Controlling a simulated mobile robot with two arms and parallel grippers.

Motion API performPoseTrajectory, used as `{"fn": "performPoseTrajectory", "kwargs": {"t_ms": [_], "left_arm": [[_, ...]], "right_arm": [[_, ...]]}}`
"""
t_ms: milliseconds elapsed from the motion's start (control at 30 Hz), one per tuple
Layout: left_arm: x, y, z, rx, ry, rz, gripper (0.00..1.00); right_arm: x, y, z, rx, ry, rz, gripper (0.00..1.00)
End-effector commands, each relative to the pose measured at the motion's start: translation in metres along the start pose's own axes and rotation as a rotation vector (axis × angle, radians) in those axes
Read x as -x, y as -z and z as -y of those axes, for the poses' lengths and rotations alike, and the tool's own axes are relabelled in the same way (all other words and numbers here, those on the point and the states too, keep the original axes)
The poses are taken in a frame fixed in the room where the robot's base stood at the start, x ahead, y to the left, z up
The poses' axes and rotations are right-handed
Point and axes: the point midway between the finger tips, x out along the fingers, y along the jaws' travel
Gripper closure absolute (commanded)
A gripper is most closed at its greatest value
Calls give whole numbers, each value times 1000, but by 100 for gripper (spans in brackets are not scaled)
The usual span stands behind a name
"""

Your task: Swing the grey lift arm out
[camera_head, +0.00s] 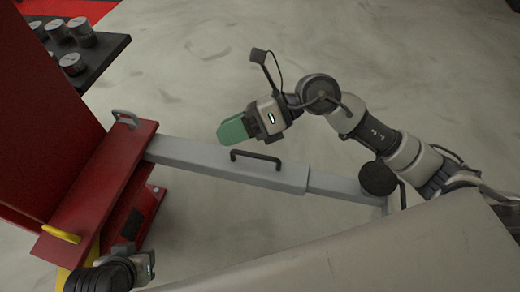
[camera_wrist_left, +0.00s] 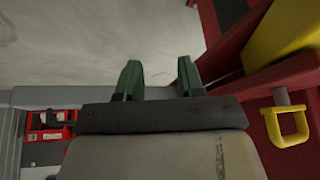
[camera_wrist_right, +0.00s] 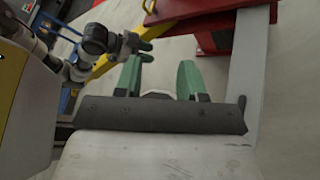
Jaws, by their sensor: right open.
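The grey lift arm (camera_head: 205,158) runs from the red carriage (camera_head: 90,205) to the right. It has a black handle (camera_head: 256,156) on its middle and a round black pad (camera_head: 378,179) at its far end. My right gripper (camera_head: 232,130) is open and empty, just beyond the arm in the head view, left of the handle. In the right wrist view its green fingers (camera_wrist_right: 158,80) are apart and the grey arm (camera_wrist_right: 248,75) lies to their right. My left gripper is low by the carriage; the left wrist view shows its fingers (camera_wrist_left: 158,78) apart, with nothing between them.
A red column (camera_head: 40,110) stands at the left, with a yellow handle (camera_head: 62,234) on the carriage and a grey handle (camera_head: 125,118). A black tray (camera_head: 95,58) with several round metal pieces is at the upper left. The floor (camera_head: 210,60) beyond the arm is clear.

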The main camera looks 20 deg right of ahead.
Motion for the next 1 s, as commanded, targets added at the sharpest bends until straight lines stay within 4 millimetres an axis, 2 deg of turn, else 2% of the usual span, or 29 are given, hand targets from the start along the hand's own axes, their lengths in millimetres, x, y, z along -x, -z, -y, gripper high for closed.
{"fn": "performPoseTrajectory", "kwargs": {"t_ms": [100, 200, 300, 400, 567, 1000], "left_arm": [[1, 3, 0, 0, -1, -19, 62], [1, 5, -1, -1, -1, -30, 62], [2, 6, -1, -1, -2, -37, 62], [2, 7, -1, -1, -2, -44, 62], [-1, 16, -2, -3, -5, -104, 62], [0, 77, -12, -11, -27, -497, 62]], "right_arm": [[26, 21, 37, 115, 207, -288, 60], [53, 32, 61, 156, 351, -470, 60], [75, 38, 75, 168, 449, -585, 60], [85, 40, 82, 170, 495, -640, 60], [78, 49, 90, 168, 503, -654, 60], [25, 90, 128, 168, 501, -650, 60]]}}
